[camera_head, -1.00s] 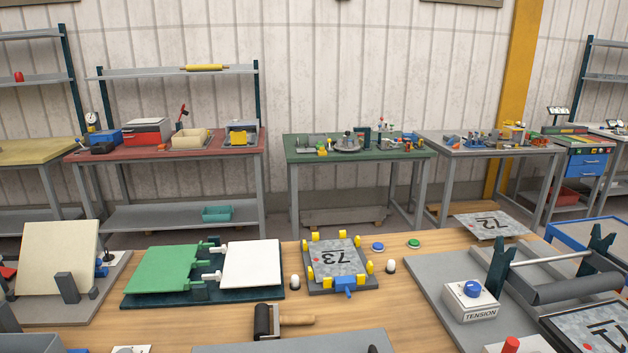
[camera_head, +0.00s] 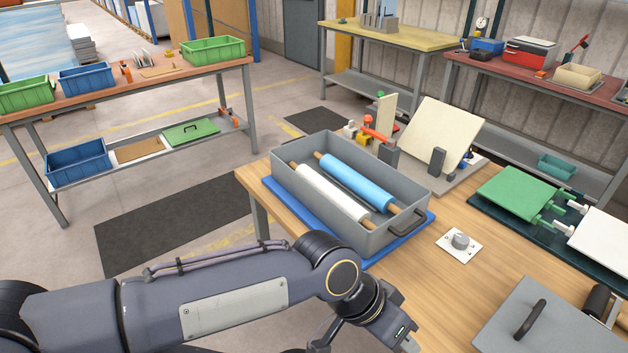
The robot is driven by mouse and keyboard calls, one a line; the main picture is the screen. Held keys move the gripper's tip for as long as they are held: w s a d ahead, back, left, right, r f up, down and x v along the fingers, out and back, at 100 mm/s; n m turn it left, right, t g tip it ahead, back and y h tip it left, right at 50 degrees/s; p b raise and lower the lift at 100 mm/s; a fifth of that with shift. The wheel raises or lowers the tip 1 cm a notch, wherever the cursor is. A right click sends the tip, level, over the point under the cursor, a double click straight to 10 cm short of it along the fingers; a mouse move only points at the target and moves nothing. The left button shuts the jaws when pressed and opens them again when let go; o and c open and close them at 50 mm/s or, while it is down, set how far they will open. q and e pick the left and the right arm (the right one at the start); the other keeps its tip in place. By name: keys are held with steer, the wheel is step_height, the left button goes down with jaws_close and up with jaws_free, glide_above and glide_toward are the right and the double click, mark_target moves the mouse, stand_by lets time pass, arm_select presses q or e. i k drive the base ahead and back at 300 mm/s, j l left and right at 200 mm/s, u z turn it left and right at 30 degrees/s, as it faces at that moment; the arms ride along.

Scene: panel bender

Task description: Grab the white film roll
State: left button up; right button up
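The white film roll (camera_head: 318,193) lies in a grey open bin (camera_head: 281,196) near the left end of the wooden table. Its brown core ends stick out. A blue film roll (camera_head: 357,182) lies beside it, to its right, in the same bin. My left arm comes in from the left, in front of the bin. My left gripper (camera_head: 400,345) is cut off by the bottom edge, and its fingertips are hidden, so I cannot tell whether it is open. It is apart from the roll. My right gripper is not in view.
The bin stands on a blue mat (camera_head: 418,223) and has a dark handle. A knob plate (camera_head: 459,244) is to its right, and a grey lid (camera_head: 545,325) with a dark handle is nearer. A cream panel (camera_head: 440,135) leans behind. Bare wood lies between.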

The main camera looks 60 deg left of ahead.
mark_target(356, 212)
steer(key=u, duration=0.45)
steer(key=j+u, duration=0.15)
steer(key=u, duration=0.7)
steer(key=j+u, duration=0.15)
steer(key=u, duration=0.3)
steer(key=k+j, duration=0.05)
